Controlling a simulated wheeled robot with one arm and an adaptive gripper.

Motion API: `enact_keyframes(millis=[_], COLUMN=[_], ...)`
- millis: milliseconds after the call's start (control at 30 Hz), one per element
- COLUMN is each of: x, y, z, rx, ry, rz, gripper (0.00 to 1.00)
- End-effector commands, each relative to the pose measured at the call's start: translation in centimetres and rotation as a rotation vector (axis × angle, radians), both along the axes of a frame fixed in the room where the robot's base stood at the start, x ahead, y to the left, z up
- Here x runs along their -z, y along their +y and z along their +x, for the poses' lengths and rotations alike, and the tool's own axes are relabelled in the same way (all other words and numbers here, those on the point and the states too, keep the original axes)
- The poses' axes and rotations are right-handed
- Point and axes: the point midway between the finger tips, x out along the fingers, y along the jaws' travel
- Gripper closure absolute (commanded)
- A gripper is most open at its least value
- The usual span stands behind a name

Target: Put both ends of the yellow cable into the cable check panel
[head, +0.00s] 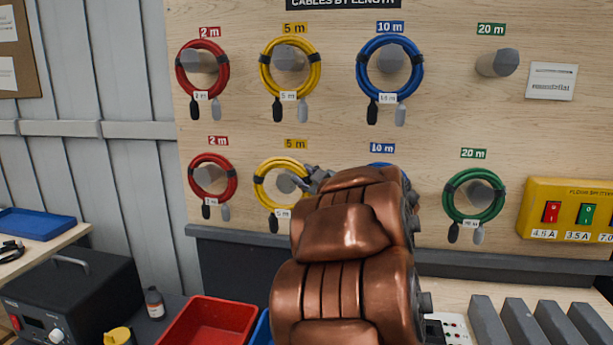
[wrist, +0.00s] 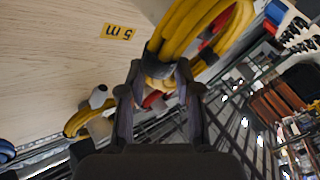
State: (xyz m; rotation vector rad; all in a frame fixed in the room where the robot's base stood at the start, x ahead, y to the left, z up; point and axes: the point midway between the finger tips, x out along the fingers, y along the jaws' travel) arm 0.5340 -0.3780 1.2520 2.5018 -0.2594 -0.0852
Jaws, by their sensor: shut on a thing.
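Two coiled yellow cables marked 5 m hang on the board. The upper yellow cable (head: 264,64) is around its peg, with its dark and grey plugs hanging below. The lower yellow cable (head: 259,186) is still around its peg and partly hidden by my arm. My gripper (head: 318,178) is at this coil's upper right edge. In the wrist view my gripper (wrist: 162,80) is shut on the lower yellow coil (wrist: 185,35), near a black strap. A small pale panel with red dots (head: 455,328) shows beside my arm; I cannot tell whether it is the cable check panel.
Red coils (head: 177,68) hang to the left, a blue coil (head: 421,72) and a green coil (head: 449,203) to the right. A red tote (head: 205,325) and a black box (head: 95,285) stand below left. A yellow switch box (head: 570,188) is at far right.

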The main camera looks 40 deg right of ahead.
Motion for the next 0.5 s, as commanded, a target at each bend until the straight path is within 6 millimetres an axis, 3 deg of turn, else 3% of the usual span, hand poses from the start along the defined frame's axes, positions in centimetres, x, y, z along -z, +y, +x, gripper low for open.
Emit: enact_keyframes(millis=[500], x=[-0.3], y=[1.6], z=[-1.1], rx=[0.000], ry=[-0.005], rz=[-0.002], gripper=[1.00])
